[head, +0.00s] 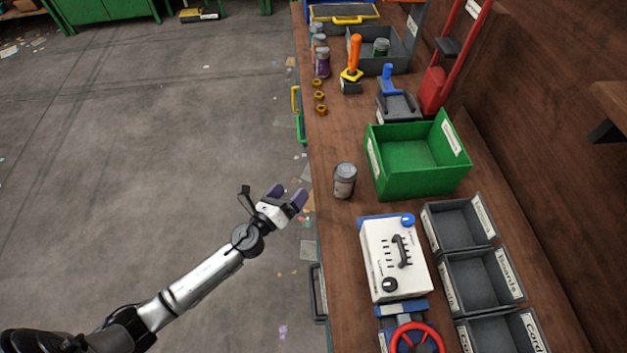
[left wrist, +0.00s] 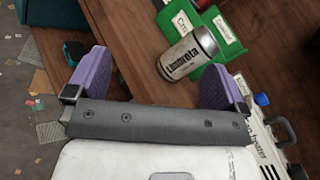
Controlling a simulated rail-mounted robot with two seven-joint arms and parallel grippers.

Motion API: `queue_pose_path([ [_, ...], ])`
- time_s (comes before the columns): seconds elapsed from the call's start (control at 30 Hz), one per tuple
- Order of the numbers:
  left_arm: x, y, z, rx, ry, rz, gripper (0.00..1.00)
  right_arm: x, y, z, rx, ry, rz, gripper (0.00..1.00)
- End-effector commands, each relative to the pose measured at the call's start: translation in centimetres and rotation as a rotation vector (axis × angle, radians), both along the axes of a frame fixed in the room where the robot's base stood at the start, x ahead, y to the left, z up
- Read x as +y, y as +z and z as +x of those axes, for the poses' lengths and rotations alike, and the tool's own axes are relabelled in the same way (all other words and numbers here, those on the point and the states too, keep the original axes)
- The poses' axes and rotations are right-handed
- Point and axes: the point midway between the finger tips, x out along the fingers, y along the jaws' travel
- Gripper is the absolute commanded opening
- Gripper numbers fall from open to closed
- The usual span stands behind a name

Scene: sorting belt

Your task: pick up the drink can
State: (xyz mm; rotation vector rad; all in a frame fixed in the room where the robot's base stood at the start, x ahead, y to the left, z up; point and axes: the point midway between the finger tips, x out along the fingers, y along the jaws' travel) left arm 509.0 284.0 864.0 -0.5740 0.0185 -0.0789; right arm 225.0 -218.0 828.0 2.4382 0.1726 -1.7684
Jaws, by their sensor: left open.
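The drink can (head: 344,180) is silver-grey and stands upright on the wooden bench near its left edge, just left of the green bin. It also shows in the left wrist view (left wrist: 188,54), with dark lettering, beyond and between my two purple fingers. My left gripper (head: 287,197) is open and empty, left of the can and apart from it, beside the bench edge. The left gripper also shows in the left wrist view (left wrist: 155,88). My right gripper is in neither view.
A green bin (head: 376,178) stands right of the can. A white box with a handle (head: 379,262) is in front, with several grey trays (head: 455,245) to its right. Jars (head: 322,62) and tools stand farther back. Floor left of the bench is mostly clear.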

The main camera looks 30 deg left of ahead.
Motion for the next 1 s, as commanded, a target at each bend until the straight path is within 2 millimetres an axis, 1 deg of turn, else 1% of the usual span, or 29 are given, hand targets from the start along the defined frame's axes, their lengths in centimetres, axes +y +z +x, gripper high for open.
queue_pose_path([
  [0.03, -1.2, 0.0, -0.1, -0.018, -0.076, 0.118, 0.99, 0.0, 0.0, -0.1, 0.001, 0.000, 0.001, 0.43],
  [0.1, -2.8, 0.0, -0.5, -0.048, -0.172, 0.271, 0.99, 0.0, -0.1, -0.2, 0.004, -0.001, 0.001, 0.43],
  [0.2, -4.2, -0.1, -0.9, -0.084, -0.259, 0.408, 0.99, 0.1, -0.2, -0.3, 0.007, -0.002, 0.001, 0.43],
  [0.3, -4.7, -0.1, -1.1, -0.109, -0.292, 0.493, 0.99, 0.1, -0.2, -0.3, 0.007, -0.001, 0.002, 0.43],
  [0.37, -4.8, -0.1, -1.1, -0.117, -0.292, 0.528, 0.99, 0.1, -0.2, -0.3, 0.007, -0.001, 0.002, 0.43],
  [0.47, -5.0, 0.0, -0.4, -0.125, -0.290, 0.557, 0.99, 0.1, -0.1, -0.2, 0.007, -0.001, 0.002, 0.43],
  [0.8, -7.0, 0.0, 4.7, -0.127, -0.288, 0.563, 0.99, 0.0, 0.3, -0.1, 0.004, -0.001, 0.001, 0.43],
  [1.0, -7.7, -0.1, 6.5, -0.126, -0.287, 0.563, 0.99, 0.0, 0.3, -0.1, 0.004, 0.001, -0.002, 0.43],
])
